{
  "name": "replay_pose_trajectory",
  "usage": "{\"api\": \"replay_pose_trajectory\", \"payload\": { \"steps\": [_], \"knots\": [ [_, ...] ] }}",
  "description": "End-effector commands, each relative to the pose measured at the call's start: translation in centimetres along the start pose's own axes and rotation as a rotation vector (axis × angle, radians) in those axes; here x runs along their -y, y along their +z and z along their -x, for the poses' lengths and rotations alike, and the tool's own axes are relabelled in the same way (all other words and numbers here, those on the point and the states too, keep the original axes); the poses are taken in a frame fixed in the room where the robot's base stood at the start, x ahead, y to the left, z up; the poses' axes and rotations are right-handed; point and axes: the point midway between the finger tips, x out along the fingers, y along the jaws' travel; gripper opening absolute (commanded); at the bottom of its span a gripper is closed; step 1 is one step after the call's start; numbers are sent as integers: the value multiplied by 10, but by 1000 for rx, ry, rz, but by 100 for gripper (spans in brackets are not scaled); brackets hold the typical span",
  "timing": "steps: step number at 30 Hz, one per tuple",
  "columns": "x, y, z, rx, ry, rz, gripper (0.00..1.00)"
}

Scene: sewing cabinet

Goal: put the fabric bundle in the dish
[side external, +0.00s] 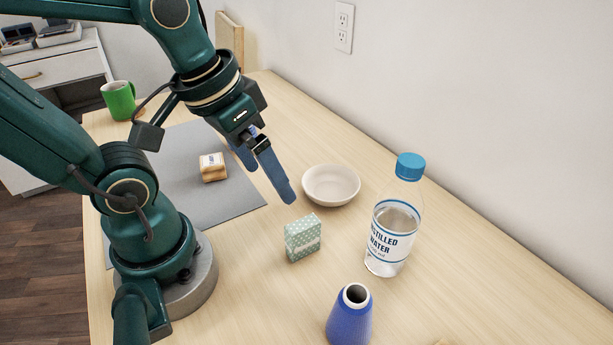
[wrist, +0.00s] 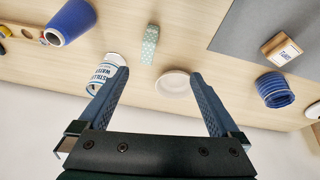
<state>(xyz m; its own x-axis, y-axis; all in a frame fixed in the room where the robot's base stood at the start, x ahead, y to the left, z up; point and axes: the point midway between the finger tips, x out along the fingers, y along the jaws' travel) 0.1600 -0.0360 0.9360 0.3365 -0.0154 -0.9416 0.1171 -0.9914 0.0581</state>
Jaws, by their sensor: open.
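The fabric bundle (side external: 303,238) is a pale green polka-dot block with a light band, standing on the table in front of the dish. It also shows in the wrist view (wrist: 150,45), beyond the fingertips. The dish (side external: 331,185) is a shallow white bowl, and no contents show in it. In the wrist view the dish (wrist: 173,84) lies between the fingers, partly hidden at its right edge. My gripper (side external: 268,180) is open and empty, held above the table to the left of the dish. Both blue fingers show in the wrist view (wrist: 160,73).
A distilled water bottle (side external: 393,215) stands right of the dish. A blue cone (side external: 350,315) stands at the front. A labelled wooden block (side external: 212,167) sits on the grey mat (side external: 190,143). A blue ribbed object (wrist: 275,90) lies near it. A green mug (side external: 119,100) stands far left.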

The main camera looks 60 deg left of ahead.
Motion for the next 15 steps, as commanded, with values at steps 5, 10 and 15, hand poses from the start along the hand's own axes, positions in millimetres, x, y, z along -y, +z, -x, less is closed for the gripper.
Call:
{"api": "replay_pose_trajectory", "payload": {
  "steps": [5,10,15],
  "knots": [
    [-4,-1,10,-130,-5,-115,91],
    [-5,-1,11,-152,-6,-136,68],
    [-5,-1,11,-150,-6,-134,68]
  ]
}}
